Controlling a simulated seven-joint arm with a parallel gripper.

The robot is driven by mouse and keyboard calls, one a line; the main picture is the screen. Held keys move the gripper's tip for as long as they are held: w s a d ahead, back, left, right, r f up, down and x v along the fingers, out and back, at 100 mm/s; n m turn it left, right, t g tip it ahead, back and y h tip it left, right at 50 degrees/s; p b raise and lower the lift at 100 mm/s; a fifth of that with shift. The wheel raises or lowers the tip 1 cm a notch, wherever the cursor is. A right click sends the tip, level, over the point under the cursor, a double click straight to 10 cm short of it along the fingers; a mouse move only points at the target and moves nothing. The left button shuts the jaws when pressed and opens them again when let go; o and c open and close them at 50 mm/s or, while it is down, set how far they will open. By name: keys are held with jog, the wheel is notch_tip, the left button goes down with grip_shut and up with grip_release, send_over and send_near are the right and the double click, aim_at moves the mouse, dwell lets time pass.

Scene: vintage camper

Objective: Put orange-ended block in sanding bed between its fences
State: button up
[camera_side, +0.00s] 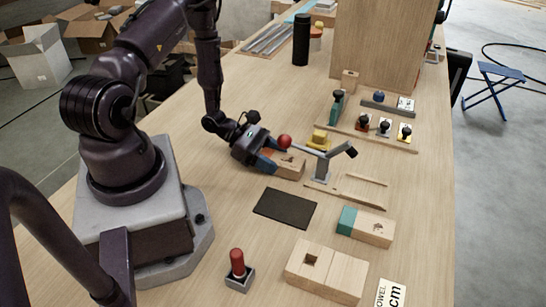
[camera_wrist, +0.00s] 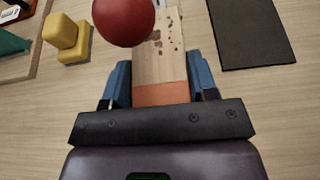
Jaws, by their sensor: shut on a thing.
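The orange-ended block is a pale wooden block with dark spots; it shows in the side view (camera_side: 290,167) and the wrist view (camera_wrist: 160,60). Its orange end (camera_wrist: 161,94) faces my palm. My gripper (camera_side: 276,160) has its blue fingers on both sides of the block, shut on it, low at the table. I cannot tell whether the block touches the table. Right of it, two thin wooden strips (camera_side: 340,196) lie on the table like fences. I cannot make out a sanding surface between them. A dark flat mat (camera_side: 285,208) lies nearer the camera, with no fences visible.
A grey post (camera_side: 322,168) with a lever and red ball (camera_side: 284,141) stands close; the ball hangs near the block in the wrist view (camera_wrist: 123,18). A yellow piece (camera_side: 320,138) is behind.

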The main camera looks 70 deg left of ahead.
jog(key=o, duration=0.9)
jog(key=shift+f, duration=0.1)
jog(key=shift+o, duration=0.2)
